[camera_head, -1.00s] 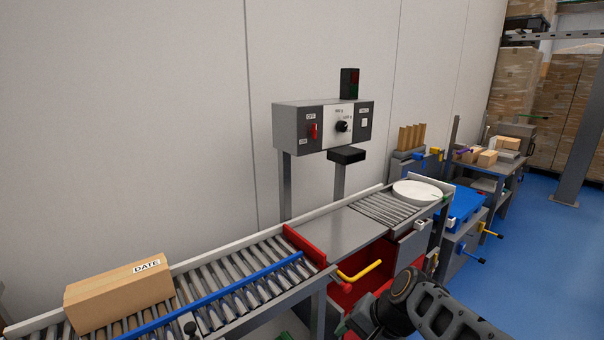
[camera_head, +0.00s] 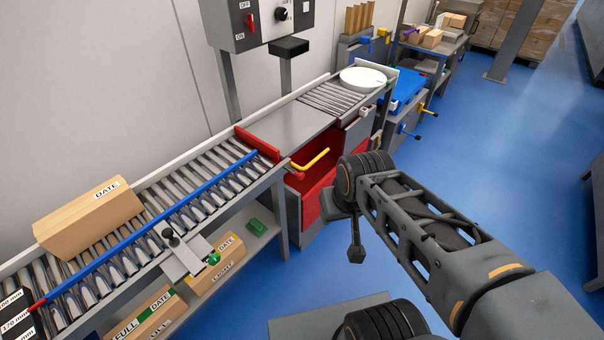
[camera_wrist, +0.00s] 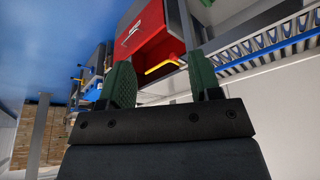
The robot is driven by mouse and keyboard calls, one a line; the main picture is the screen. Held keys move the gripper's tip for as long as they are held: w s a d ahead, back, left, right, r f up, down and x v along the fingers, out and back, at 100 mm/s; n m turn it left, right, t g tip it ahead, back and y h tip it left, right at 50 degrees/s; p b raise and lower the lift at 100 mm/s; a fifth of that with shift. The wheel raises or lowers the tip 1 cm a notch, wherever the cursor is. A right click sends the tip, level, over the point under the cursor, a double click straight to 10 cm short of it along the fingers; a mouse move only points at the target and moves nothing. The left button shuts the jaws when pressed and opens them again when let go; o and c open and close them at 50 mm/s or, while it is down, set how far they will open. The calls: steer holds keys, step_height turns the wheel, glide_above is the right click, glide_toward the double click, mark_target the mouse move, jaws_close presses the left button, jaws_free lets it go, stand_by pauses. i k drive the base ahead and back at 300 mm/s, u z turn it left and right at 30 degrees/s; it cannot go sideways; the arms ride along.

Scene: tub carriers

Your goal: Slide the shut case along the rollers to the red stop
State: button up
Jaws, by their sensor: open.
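The shut case (camera_head: 90,222), a brown cardboard box with a DATE label, sits on the rollers (camera_head: 190,185) at the left of the head view. The red stop (camera_head: 258,144) lies across the far end of these rollers, with bare rollers between it and the case. My gripper (camera_wrist: 161,82) is open and empty in the wrist view, its two green fingers spread apart. In the head view my arm is at the right, over the floor, well away from the case. The case is not seen in the wrist view.
A blue rail (camera_head: 150,226) runs along the near side of the rollers, with a black-knobbed bracket (camera_head: 180,252) below it. A yellow handle (camera_head: 312,160) sticks out over a red bin (camera_head: 318,188). Cartons (camera_head: 215,262) lie on the lower shelf. Blue floor at right is open.

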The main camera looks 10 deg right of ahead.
mark_target(67, 232)
steer(key=u, duration=2.45)
steer(key=i, duration=1.3)
steer(key=z, duration=0.35)
